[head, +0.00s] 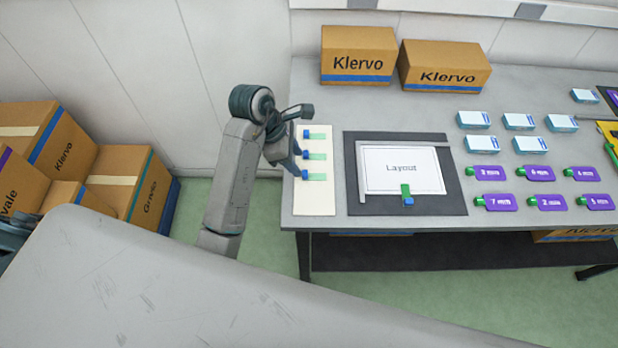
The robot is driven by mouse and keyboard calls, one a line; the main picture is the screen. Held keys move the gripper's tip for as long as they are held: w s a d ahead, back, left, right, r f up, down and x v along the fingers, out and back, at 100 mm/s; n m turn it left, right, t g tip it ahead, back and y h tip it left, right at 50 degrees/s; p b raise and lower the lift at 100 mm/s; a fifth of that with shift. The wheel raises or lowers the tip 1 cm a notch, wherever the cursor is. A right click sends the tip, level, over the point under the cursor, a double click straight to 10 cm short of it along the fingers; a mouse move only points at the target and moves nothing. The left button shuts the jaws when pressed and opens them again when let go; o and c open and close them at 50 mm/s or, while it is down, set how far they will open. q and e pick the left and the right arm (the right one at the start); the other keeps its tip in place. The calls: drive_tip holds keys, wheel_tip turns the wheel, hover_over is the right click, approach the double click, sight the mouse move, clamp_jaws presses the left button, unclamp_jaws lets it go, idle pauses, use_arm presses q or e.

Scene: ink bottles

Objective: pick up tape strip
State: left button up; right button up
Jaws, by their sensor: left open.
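Three green tape strips with blue ends lie in a column on a cream board (314,205) at the table's left end: a top strip (319,136), a middle strip (319,156) and a bottom strip (318,177). Another green strip with a blue end (406,190) lies at the lower edge of the white Layout sheet (400,165). My left gripper (297,139) is open at the left edge of the cream board, beside the blue ends. I see nothing between its fingers. Its height above the board is hard to tell.
A dark mat (455,200) with a grey L-shaped frame (362,175) holds the Layout sheet. Two Klervo cartons (358,40) (443,52) stand at the back. Clear tabletop lies behind the mat.

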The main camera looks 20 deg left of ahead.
sight(305, 173)
use_arm(q)
drive_tip(key=shift+b+x, duration=0.5)
drive_tip(key=shift+x, duration=0.35)
drive_tip(key=shift+p+x, duration=0.9)
drive_tip(key=shift+x, duration=0.05)
drive_tip(key=shift+s+d+f, duration=0.15)
drive_tip(key=shift+d+f, duration=0.1)
drive_tip(key=shift+f, duration=0.3)
drive_tip(key=c, duration=0.8)
use_arm(e)
drive_tip(key=shift+d+r, duration=0.25)
drive_tip(key=shift+d, duration=0.1)
drive_tip(key=shift+a+f, duration=0.1)
drive_tip(key=shift+a, duration=0.1)
